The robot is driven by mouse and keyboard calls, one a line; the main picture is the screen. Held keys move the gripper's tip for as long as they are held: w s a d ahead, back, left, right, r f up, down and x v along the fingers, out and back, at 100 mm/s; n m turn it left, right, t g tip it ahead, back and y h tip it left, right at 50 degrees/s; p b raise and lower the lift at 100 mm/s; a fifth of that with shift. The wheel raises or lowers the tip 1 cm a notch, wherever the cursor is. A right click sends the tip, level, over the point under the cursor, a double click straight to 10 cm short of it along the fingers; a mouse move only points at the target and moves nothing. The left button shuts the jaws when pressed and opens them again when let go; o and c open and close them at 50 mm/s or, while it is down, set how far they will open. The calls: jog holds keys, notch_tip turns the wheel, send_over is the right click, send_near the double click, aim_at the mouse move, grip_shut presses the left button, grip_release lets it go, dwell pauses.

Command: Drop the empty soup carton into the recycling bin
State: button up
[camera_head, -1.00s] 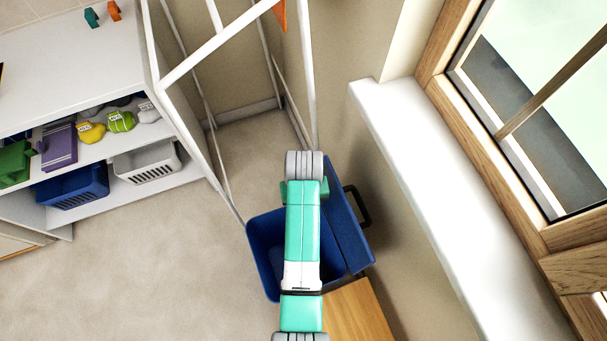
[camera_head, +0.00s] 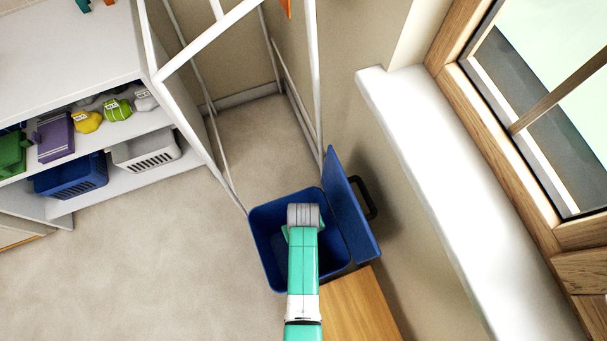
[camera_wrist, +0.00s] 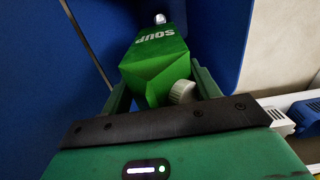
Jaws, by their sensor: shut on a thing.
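The recycling bin (camera_head: 262,255) is blue and stands on the floor with its lid (camera_head: 352,222) open, tilted up on the wall side. In the wrist view my gripper (camera_wrist: 162,86) is shut on the green soup carton (camera_wrist: 152,55), which has white "SOUP" lettering and a white cap. Blue bin surfaces show on both sides of the carton. The carton's depth relative to the rim cannot be told.
A wooden surface (camera_head: 355,310) adjoins the bin at its near side. A white frame (camera_head: 212,45) stands beyond it. A white shelf unit (camera_head: 110,165) with a blue basket (camera_head: 72,178) and a white basket (camera_head: 147,152) is at left. A windowsill (camera_head: 430,170) is at right.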

notch_tip(320, 180, down, 3)
jog(key=shift+f+b, duration=0.1)
jog(key=shift+b, duration=1)
jog(key=o, duration=1.3)
notch_tip(320, 180, up, 8)
jog(key=shift+f+p, duration=0.1)
jog(key=shift+p, duration=1.1)
